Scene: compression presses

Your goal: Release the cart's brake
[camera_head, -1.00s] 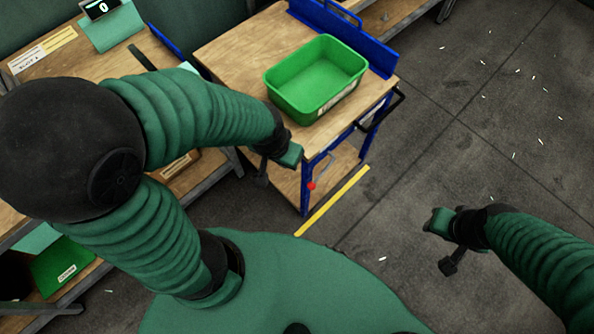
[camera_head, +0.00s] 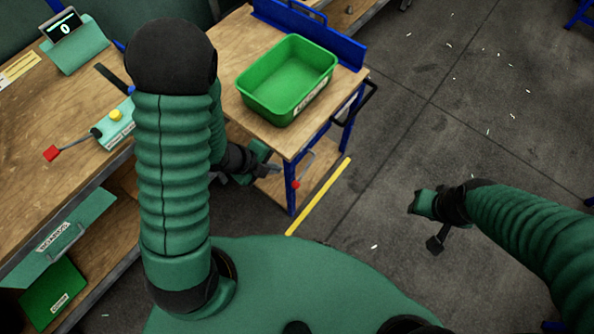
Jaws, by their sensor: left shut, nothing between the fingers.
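The cart (camera_head: 362,75) has a wooden top, a blue frame and a lower shelf. A thin grey brake lever with a red knob (camera_head: 296,184) is at its near blue leg. My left gripper (camera_head: 272,168) is shut and empty, low beside the cart, just left of the lever and apart from the red knob. Part of the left gripper is hidden behind my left arm. My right gripper (camera_head: 418,203) is over the open floor right of the cart; whether its fingers are parted is not clear.
A green bin (camera_head: 285,78) stands on the cart's top. A black handle (camera_head: 368,98) sticks out from the cart's right side. A workbench (camera_head: 60,140) with a red-ended lever (camera_head: 52,153) fills the left. A yellow line (camera_head: 320,195) marks the floor; open floor lies to the right.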

